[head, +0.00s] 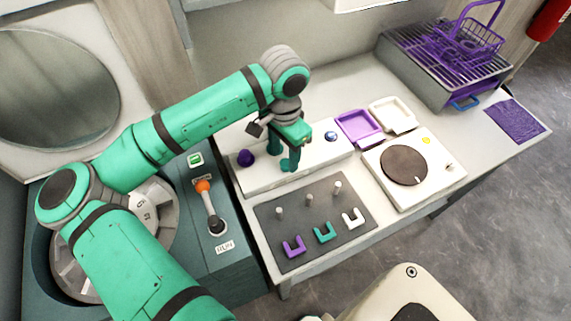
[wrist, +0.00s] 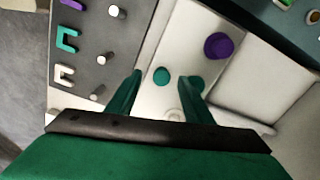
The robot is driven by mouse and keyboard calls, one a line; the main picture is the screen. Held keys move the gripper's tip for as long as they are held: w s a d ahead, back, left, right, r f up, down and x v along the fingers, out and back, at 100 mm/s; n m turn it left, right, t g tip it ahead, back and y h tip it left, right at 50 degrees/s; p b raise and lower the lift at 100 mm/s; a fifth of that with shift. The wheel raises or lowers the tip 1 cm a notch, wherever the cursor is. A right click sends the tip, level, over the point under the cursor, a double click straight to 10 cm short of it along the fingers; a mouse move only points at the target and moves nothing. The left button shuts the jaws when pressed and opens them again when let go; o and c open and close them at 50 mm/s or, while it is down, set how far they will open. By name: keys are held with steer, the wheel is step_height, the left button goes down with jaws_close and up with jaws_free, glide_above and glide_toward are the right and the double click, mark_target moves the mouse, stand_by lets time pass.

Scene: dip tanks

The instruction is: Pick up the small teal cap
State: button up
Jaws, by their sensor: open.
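The small teal cap (wrist: 161,76) shows in the wrist view as a round teal top on the white strip. It lies between my two fingers in that picture, apart from both. My gripper (wrist: 160,78) is open and empty, with its fingers pointing down towards the strip. In the head view my gripper (head: 280,161) hangs over the white strip (head: 305,167), and I cannot make out the teal cap there. A larger purple cap (wrist: 218,45) sits on the same strip; it also shows in the head view (head: 245,158), left of my gripper.
A dark mat (head: 268,242) with pegs and purple, teal and white U-shaped pieces lies in front. A blue round thing (head: 331,137), a purple tray (head: 352,121), a white tray (head: 400,107) and a plate with a dark disc (head: 404,165) stand to the right.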

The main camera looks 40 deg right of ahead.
mark_target(284, 163)
steer(key=shift+w+d+f, duration=0.1)
steer(key=shift+f, duration=0.75)
steer(key=shift+w+d+f, duration=0.1)
steer(key=shift+f, duration=0.75)
steer(key=c, duration=1.1)
steer(key=shift+r, duration=0.15)
